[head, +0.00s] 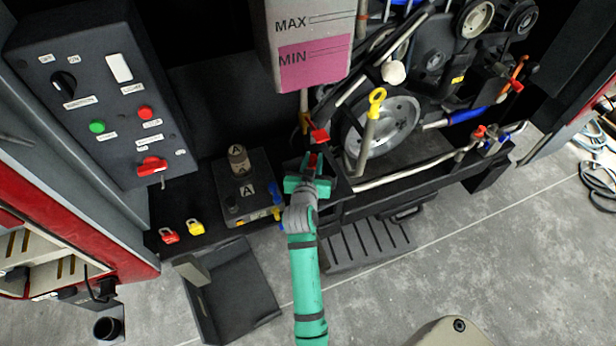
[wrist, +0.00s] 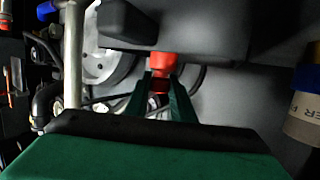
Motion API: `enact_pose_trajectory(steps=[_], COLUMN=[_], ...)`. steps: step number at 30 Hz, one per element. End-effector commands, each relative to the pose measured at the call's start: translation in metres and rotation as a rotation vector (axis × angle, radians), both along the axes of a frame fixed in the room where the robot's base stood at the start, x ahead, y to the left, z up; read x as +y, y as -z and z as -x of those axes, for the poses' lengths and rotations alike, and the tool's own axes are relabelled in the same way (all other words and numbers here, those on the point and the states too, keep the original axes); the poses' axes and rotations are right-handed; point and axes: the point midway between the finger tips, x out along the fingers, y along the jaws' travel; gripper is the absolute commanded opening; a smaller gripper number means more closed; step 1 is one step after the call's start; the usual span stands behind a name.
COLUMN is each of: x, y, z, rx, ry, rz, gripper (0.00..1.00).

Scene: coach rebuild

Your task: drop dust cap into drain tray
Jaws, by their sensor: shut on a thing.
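My gripper (head: 311,170) is in the middle of the head view, in front of the dark machine frame. It is shut on a small red piece, which I take as the dust cap (head: 312,160). A dark shallow tray, likely the drain tray (head: 236,300), lies on the floor at lower left, apart from my gripper.
A fluid tank marked MAX and MIN (head: 308,45) hangs above my gripper. A yellow-ringed dipstick (head: 370,125) stands to the right. A slotted step (head: 365,245) is below right.

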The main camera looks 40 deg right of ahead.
Motion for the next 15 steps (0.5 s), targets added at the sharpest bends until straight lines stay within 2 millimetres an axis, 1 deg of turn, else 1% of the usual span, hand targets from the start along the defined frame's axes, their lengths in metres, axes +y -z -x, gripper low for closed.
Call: enact_pose_trajectory(steps=[3, 11, 12, 13, 14, 15], x=[0.0003, 0.0003, 0.0003, 0.0003, 0.0003, 0.0003], y=[0.0037, 0.004, 0.004, 0.004, 0.0039, 0.0039], z=[-0.0001, -0.0001, -0.0001, -0.0001, -0.0002, -0.0002], rx=[0.0, -0.001, -0.001, -0.001, -0.001, -0.001], ry=[-0.001, -0.001, -0.001, -0.001, -0.001, -0.001], rz=[0.001, 0.0, 0.0, 0.0, 0.0, 0.0], gripper=[0.0, 0.0, 0.31, 0.39, 0.44, 0.44])
